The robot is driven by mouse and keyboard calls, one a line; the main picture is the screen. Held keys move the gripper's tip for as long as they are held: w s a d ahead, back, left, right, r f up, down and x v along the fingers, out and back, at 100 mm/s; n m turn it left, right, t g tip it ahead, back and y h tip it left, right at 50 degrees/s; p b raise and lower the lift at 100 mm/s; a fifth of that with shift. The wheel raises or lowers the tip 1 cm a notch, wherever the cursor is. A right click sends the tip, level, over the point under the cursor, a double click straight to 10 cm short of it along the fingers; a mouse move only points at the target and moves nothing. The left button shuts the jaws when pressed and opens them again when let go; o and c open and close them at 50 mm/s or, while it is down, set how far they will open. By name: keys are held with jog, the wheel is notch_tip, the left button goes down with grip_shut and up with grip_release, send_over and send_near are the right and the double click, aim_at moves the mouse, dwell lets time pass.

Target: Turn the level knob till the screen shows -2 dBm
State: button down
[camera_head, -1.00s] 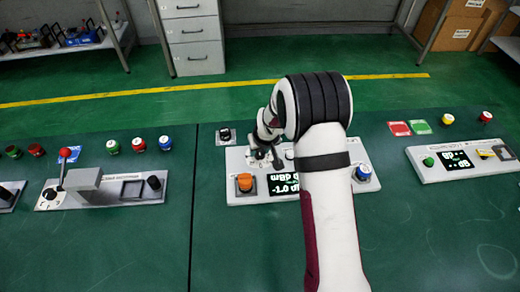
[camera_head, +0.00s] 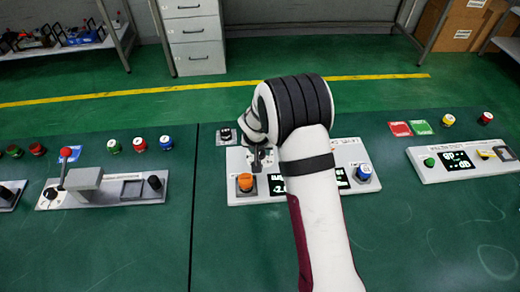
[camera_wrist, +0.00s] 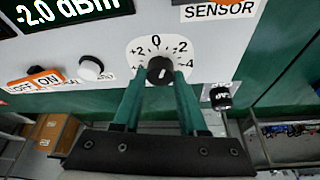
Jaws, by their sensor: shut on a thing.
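The level knob (camera_wrist: 160,70) is black with a white pointer mark, on a white dial marked from +2 through 0 to -4. My gripper (camera_wrist: 160,84) has its two teal fingers on either side of the knob, shut on it. The screen (camera_wrist: 68,12) reads -2.0 dBm at the top left of the wrist view. In the head view the screen (camera_head: 277,184) is partly covered by my arm. My gripper (camera_head: 262,160) is at the generator panel's (camera_head: 375,155) back left there, and the knob is hidden.
An orange rocker switch (camera_wrist: 36,81) and a white knob (camera_wrist: 90,68) sit beside the dial. A small black knob (camera_wrist: 221,97) is on the other side. An orange button (camera_head: 245,182) and a blue button (camera_head: 364,172) flank the screen. Other panels stand left and right.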

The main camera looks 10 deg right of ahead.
jog(key=shift+c, duration=2.2)
grip_release()
jog(key=v, duration=1.5)
jog(key=shift+s+r, duration=0.3)
jog(key=shift+r, duration=0.05)
jog(key=s+d+r+m+g+y, duration=0.1)
jog(key=s+r+g, duration=0.1)
jog(key=s, duration=1.4)
jog(key=s+d+r+m+g+y, duration=0.1)
jog(key=s+r+m+g, duration=0.1)
jog(key=s, duration=1.3)
jog(key=shift+s+d+y, duration=0.2)
jog(key=shift+s+y, duration=0.2)
jog(key=shift+w, duration=0.1)
